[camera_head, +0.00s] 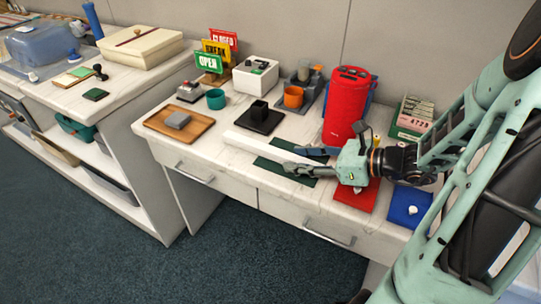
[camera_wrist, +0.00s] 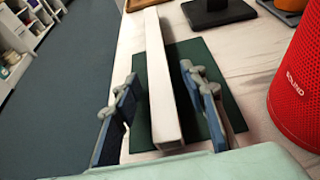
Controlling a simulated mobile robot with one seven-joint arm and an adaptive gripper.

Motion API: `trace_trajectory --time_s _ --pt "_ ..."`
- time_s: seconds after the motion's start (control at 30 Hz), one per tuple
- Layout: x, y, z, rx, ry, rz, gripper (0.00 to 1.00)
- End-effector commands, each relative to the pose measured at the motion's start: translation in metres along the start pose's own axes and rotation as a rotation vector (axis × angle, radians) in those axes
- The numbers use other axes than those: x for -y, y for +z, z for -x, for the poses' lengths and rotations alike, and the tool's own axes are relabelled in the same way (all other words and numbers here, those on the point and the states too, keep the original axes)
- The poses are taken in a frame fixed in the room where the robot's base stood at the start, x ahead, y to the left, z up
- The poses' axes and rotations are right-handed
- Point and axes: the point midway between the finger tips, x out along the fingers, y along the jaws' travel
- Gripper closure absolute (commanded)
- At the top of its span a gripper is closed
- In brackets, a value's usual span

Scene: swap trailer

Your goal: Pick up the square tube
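The square tube is a long white bar lying on a dark green mat (camera_head: 268,163) on the white counter; I see it in the head view (camera_head: 255,143) and the wrist view (camera_wrist: 160,80). In the wrist view it runs lengthwise between my fingers, its near end close to my palm and its far end reaching past the mat. My gripper (camera_head: 295,160) is open, with one finger on each side of the tube. In the wrist view gaps show between the tube and both fingers of my gripper (camera_wrist: 159,78). Whether any part touches the tube underneath is hidden.
A tall red speaker (camera_head: 348,105) stands close behind my gripper. A black stand (camera_head: 259,117), an orange cup (camera_head: 293,97) and a wooden tray (camera_head: 180,137) with a grey block are nearby. Red (camera_head: 357,195) and blue (camera_head: 409,206) mats lie to the right.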

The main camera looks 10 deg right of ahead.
Motion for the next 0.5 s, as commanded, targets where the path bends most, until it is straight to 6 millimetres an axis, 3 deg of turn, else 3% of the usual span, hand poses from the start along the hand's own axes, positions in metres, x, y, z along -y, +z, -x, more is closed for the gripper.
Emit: trace_trajectory --time_s 0.33,0.5 --pt "-0.0002 0.0004 -0.0086 0.0 -0.001 0.0 0.62" --pt "-0.0002 0.0003 -0.0084 0.0 -0.001 0.0 0.81"
